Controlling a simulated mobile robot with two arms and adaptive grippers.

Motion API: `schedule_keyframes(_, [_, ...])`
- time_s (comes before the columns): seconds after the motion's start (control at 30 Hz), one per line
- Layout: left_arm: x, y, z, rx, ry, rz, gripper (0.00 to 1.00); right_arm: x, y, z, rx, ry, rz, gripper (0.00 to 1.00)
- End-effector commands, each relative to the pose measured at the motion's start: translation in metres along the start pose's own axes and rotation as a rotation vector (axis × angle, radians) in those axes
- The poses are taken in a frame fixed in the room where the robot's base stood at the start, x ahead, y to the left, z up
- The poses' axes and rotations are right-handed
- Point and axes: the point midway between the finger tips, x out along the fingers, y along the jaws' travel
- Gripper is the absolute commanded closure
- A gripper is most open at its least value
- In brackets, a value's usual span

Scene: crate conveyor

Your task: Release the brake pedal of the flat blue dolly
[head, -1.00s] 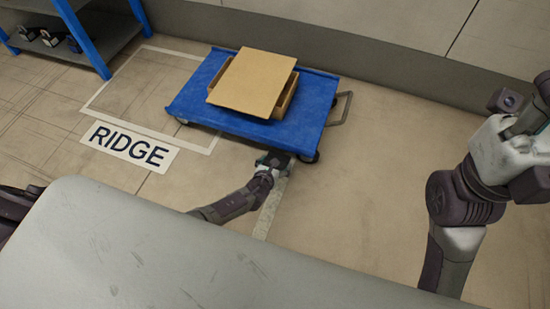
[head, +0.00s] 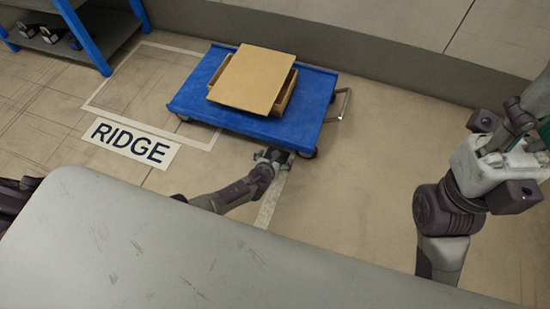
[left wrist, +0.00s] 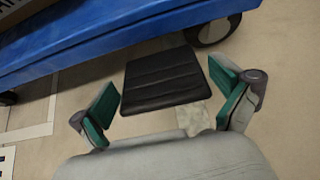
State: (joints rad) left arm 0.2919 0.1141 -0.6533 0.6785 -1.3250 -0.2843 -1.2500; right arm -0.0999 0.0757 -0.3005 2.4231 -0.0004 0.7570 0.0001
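The flat blue dolly (head: 185,100) stands on the floor with a wheel (head: 307,153) at its near right corner. Its blue edge also crosses the top of the left wrist view (left wrist: 110,45). The black ribbed brake pedal (left wrist: 163,80) sticks out from under that edge, close to a wheel. My left gripper (head: 272,157) is low beside the dolly's near edge. In the left wrist view its green-padded fingers (left wrist: 165,98) are spread wide on either side of the pedal, with nothing between them held. My right gripper (head: 510,135) is raised at the right, and its fingers are not clear.
A cardboard box with a loose flat lid (head: 250,80) lies on the dolly. A metal handle (head: 343,105) is at its right end. A RIDGE floor label (head: 130,143) and marked outline lie to the left. A blue-framed shelf (head: 95,50) stands at the far left. Floor to the right is clear.

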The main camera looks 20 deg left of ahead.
Motion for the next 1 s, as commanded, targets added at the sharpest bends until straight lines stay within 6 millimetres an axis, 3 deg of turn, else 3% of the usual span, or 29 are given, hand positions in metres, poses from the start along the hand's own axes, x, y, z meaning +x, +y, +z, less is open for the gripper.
schedule_keyframes(0.47, [-0.011,-0.002,-0.005,-0.006,0.005,-0.001,0.00,0.001,0.000,-0.001,-0.001,0.002,-0.001,0.64])
schedule_keyframes(0.77, [-0.042,0.003,-0.002,0.001,-0.001,0.003,0.00,0.001,0.000,0.000,0.000,0.001,-0.001,0.64])
schedule_keyframes(1.0, [-0.077,0.001,-0.002,0.003,0.001,-0.001,0.00,0.001,0.000,0.000,0.000,0.001,0.000,0.64])
